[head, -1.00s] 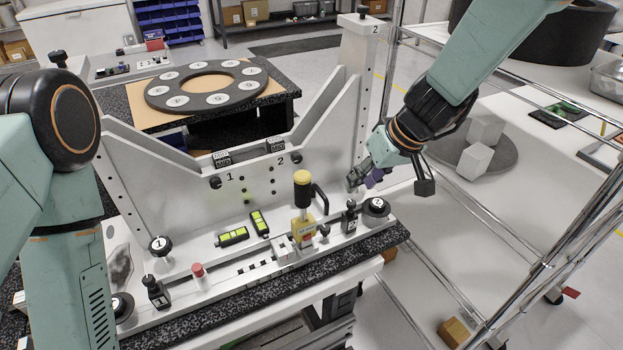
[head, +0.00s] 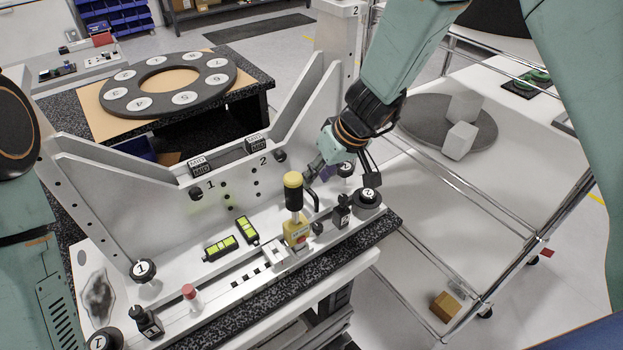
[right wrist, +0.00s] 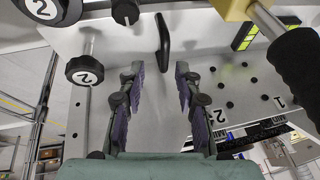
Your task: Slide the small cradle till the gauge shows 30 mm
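A small carriage with a yellow base (head: 297,232) and an upright black lever with a yellow top (head: 293,195) stands on the front rail of the fixture. A pale block (head: 276,252) and a black-and-white scale strip (head: 246,274) lie to its left; no reading is legible. My right gripper (head: 315,168) is behind and right of the lever. In the right wrist view my right gripper (right wrist: 158,95) is open and empty. A black handle (right wrist: 164,42) lies ahead between its fingers, apart from them. The carriage's yellow part (right wrist: 236,9) shows at upper right. My left gripper is out of view.
Knobs marked 2 (head: 368,196) and 1 (head: 143,269) stand at the rail's ends. Green levels (head: 221,246) lie on the plate. A red-topped pin (head: 190,293) stands left. A wire rack (head: 480,250) is close on the right.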

